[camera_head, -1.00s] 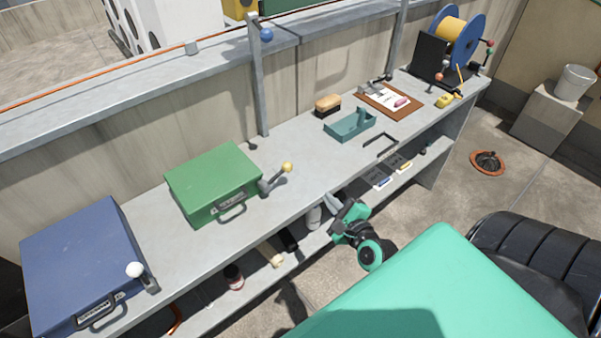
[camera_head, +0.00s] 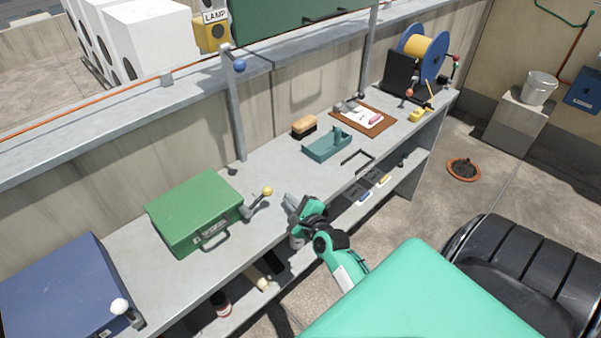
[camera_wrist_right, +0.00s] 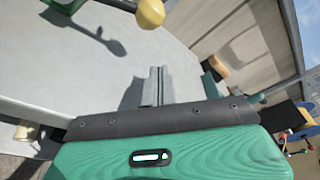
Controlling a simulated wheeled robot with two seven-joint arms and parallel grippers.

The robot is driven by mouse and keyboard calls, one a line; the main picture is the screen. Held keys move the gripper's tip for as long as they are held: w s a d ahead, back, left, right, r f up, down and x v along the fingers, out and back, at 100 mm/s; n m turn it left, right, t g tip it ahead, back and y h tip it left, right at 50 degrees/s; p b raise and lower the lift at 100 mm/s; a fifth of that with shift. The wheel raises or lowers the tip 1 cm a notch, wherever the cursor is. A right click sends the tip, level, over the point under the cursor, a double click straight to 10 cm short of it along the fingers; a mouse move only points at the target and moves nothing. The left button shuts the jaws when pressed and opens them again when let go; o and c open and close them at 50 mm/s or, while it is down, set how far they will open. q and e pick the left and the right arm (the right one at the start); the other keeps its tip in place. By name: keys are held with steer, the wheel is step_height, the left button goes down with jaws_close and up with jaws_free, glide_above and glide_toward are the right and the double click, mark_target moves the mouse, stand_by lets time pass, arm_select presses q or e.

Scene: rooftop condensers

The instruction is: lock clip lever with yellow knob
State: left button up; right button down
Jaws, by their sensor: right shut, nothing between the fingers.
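The clip lever (camera_head: 253,204) with its yellow knob (camera_head: 267,191) stands at the right side of the green case (camera_head: 195,213), tilted up and to the right. My right gripper (camera_head: 290,203) is just right of the lever, over the bench's front edge, shut and empty. In the right wrist view, the yellow knob (camera_wrist_right: 151,12) is at the top, beyond the shut fingers (camera_wrist_right: 158,86) and apart from them. The lever's shadow falls on the bench, and a bit of the green case (camera_wrist_right: 66,5) shows at top left. My left gripper is not in view.
A blue case (camera_head: 62,290) with a white-knobbed lever (camera_head: 120,306) stands at the left. A teal tray (camera_head: 327,146), a brush (camera_head: 304,126) and a clipboard (camera_head: 364,118) lie to the right. A post (camera_head: 234,110) rises behind. The bench between the green case and tray is clear.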

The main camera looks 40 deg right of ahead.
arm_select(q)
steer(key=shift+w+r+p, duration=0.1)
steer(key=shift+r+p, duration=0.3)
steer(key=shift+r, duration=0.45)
arm_select(e)
steer(key=shift+w+a+r, duration=0.3)
steer(key=shift+a+r, duration=0.2)
steer(key=shift+a, duration=0.15)
steer(key=shift+w+a+r, duration=0.25)
steer(key=shift+a+r, duration=0.25)
steer(key=shift+a, duration=0.15)
